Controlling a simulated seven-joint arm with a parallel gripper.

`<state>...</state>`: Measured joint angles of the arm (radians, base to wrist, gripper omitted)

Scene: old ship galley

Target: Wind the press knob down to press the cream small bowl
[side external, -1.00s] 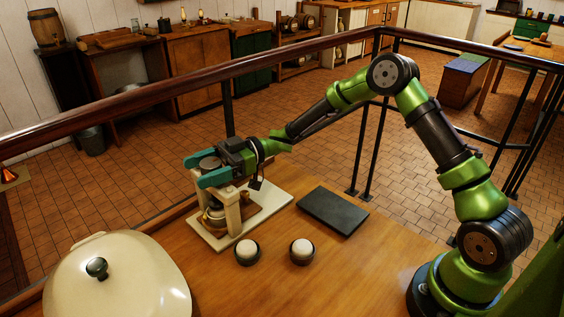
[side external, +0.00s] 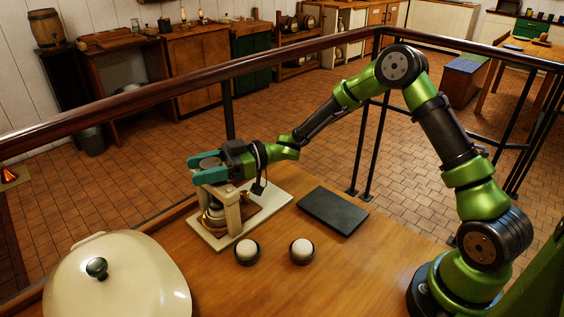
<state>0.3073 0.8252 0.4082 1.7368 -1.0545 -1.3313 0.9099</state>
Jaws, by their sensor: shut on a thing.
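The press (side external: 233,212) is a cream frame with two posts on a pale base board, standing on the wooden table. Its round grey knob (side external: 209,164) is at the top, between the teal fingers of my gripper (side external: 208,169). My gripper is shut on the knob, coming in from the right. Under the crossbar, between the posts, a brass-coloured part and a small cream bowl (side external: 214,222) show in part. The near post and crossbar hide much of them, so I cannot tell whether the press plate touches the bowl.
Two dark cups (side external: 247,252) with white round tops stand in front of the press. A dark flat slab (side external: 333,211) lies to its right. A large cream lidded pot (side external: 118,285) fills the front left. A railing (side external: 290,62) runs behind the table.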

